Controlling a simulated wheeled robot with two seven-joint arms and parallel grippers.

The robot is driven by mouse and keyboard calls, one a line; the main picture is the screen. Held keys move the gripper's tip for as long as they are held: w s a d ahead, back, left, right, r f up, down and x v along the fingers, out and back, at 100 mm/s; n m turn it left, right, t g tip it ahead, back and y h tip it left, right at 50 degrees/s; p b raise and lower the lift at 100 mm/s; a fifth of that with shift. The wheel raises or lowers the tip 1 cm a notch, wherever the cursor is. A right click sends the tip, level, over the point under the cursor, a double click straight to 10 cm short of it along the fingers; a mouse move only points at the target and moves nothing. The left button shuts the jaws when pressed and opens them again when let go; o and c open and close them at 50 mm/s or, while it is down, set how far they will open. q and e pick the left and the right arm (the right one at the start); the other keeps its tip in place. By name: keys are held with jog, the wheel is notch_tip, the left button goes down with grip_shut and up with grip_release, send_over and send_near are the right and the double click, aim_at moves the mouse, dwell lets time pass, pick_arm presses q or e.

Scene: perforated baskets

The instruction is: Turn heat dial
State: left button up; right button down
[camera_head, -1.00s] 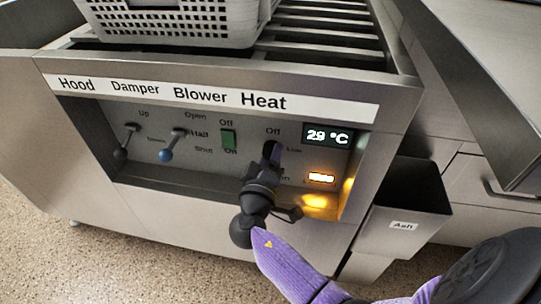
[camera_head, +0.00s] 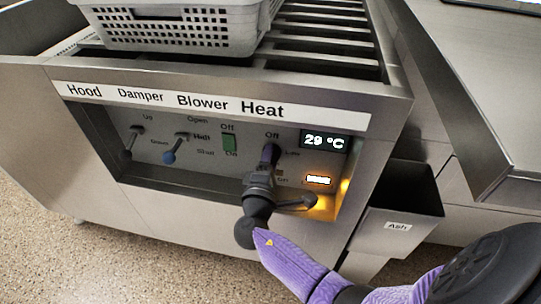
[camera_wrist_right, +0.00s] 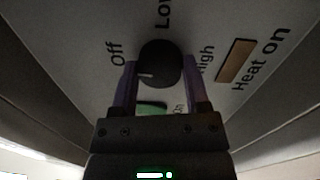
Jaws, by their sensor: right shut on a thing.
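The heat dial (camera_wrist_right: 160,64) is a round black knob on the panel, seen in the right wrist view between purple fingers. Its white mark points left, toward the Off side; Low is above and High to the right. My right gripper (camera_wrist_right: 159,82) is shut on the dial. In the head view my right gripper (camera_head: 270,155) reaches the panel below the Heat label and hides most of the dial. The temperature display (camera_head: 324,141) reads 29 °C. The heat lamp (camera_head: 318,180) glows orange-white. My left gripper is not in view.
Left of the dial are a green blower switch (camera_head: 229,142), a blue-tipped damper lever (camera_head: 170,157) and a hood lever (camera_head: 126,154). A perforated basket (camera_head: 180,43) stands on the slatted top. An ash bin (camera_head: 398,225) is at the right.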

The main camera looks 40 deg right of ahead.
jog(key=shift+f+n, duration=0.1)
jog(key=shift+n, duration=0.2)
jog(key=c, duration=0.5)
grip_release()
jog(key=o, duration=0.4)
jog(key=shift+a, duration=0.1)
jog(key=p+v, duration=0.2)
jog(key=v, duration=0.8)
jog(key=shift+p, duration=0.35)
